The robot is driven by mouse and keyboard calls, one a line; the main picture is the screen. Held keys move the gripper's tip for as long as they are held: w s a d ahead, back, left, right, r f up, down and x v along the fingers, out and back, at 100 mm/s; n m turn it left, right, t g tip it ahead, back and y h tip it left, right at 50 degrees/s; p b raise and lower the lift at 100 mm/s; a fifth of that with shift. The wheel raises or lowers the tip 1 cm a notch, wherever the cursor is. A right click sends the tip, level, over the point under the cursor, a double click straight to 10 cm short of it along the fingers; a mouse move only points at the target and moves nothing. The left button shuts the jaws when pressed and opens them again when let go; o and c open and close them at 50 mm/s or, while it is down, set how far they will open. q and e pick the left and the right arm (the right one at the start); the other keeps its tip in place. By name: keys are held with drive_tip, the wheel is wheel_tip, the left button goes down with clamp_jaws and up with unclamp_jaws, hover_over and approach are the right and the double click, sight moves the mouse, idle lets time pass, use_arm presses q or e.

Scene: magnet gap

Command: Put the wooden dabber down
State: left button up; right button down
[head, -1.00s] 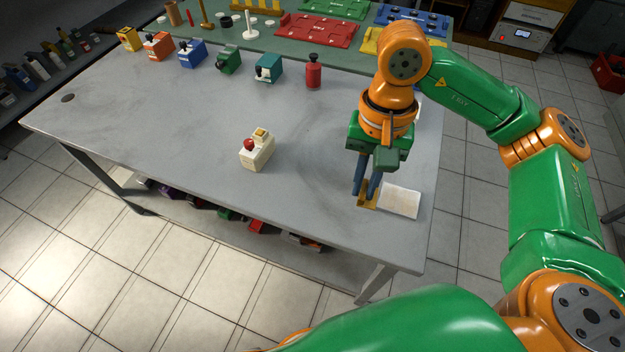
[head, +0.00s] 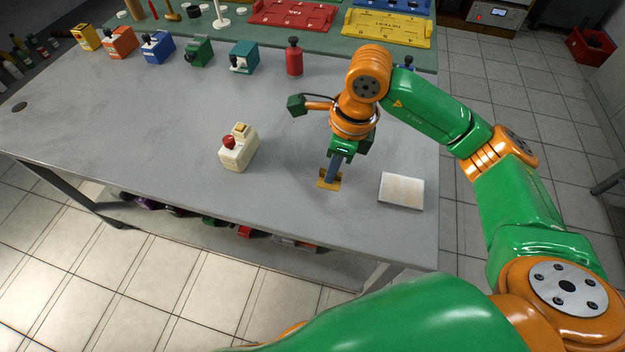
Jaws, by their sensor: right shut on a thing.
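The wooden dabber (head: 329,181) is a small yellow-brown block at the tips of my right gripper's blue-grey fingers. My right gripper (head: 334,172) points down and is shut on it. The fingers hide part of the dabber. It is at or just above the grey table top; I cannot tell whether it touches. My left gripper is out of view.
A white pad (head: 401,191) lies right of the dabber. A cream box with a red knob (head: 238,150) stands to the left. A red cylinder (head: 294,58) and several coloured boxes, such as a teal one (head: 243,57), line the back. The grey table (head: 150,120) is clear at left.

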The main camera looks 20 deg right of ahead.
hover_over(311, 194)
drive_tip(key=f, duration=0.4)
drive_tip(key=shift+s+d+f, duration=0.2)
drive_tip(key=shift+d+f, duration=0.1)
wheel_tip(311, 194, down, 3)
drive_tip(key=shift+w+a+r+p, duration=0.1)
drive_tip(key=shift+p, duration=0.5)
drive_tip(key=shift+f, duration=0.45)
drive_tip(key=c, duration=1.3)
unclamp_jaws()
drive_tip(key=shift+f+b, duration=0.1)
drive_tip(key=shift+b, duration=0.2)
drive_tip(key=shift+c, duration=0.2)
drive_tip(key=o, duration=0.4)
drive_tip(key=shift+r+p, duration=0.35)
drive_tip(key=shift+r, duration=0.05)
drive_tip(key=r, duration=0.4)
drive_tip(key=d+r+b, duration=0.1)
drive_tip(key=r, duration=0.2)
drive_tip(key=s+r, duration=0.1)
drive_tip(key=r, duration=0.3)
drive_tip(key=shift+d+r, duration=0.25)
drive_tip(key=shift+r, duration=0.05)
